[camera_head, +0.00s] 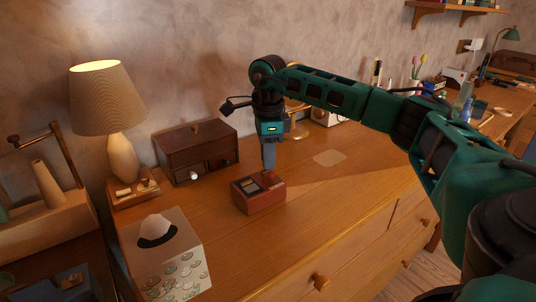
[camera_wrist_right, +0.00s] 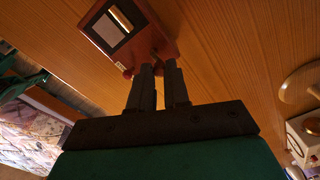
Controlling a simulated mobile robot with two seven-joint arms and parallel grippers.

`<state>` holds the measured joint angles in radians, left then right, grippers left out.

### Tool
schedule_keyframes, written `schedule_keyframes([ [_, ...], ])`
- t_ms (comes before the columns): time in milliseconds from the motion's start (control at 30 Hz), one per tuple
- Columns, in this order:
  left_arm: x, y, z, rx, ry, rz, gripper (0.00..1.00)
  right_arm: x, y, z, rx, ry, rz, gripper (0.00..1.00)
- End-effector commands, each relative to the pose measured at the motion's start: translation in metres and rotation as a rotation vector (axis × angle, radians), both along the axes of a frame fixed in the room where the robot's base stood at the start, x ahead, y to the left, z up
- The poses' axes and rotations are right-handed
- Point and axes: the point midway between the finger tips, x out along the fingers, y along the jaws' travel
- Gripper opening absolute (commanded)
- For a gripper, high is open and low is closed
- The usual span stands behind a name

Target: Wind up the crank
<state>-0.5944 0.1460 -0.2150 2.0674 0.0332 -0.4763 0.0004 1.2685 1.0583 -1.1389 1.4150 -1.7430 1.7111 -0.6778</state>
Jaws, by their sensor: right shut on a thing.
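A small red-brown box (camera_head: 258,193) with a dark, pale-framed panel on top sits on the wooden dresser top. It also shows at the top of the right wrist view (camera_wrist_right: 158,42), with small reddish parts at its near end. My right gripper (camera_head: 269,167) points down at the box's back edge. In the wrist view its two dark fingers (camera_wrist_right: 159,70) are close together at that end, shut on what seems to be the crank handle. The crank is mostly hidden by the fingers. My left gripper is not in view.
A dark wooden drawer box (camera_head: 196,153) and a lamp (camera_head: 104,100) stand behind and left of the red-brown box. A tissue box (camera_head: 168,265) is at the front left. The dresser top is clear to the right (camera_head: 350,185).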

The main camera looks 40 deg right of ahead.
Motion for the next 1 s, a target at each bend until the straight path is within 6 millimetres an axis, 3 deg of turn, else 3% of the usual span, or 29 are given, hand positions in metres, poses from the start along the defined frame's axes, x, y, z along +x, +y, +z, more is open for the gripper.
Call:
schedule_keyframes([
  [367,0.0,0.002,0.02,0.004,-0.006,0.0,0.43,-0.002,0.001,0.003,0.0,0.001,-0.168,0.0],
  [1000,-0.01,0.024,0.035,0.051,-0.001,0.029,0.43,-0.008,0.006,0.003,0.001,0.0,-0.765,0.0],
])
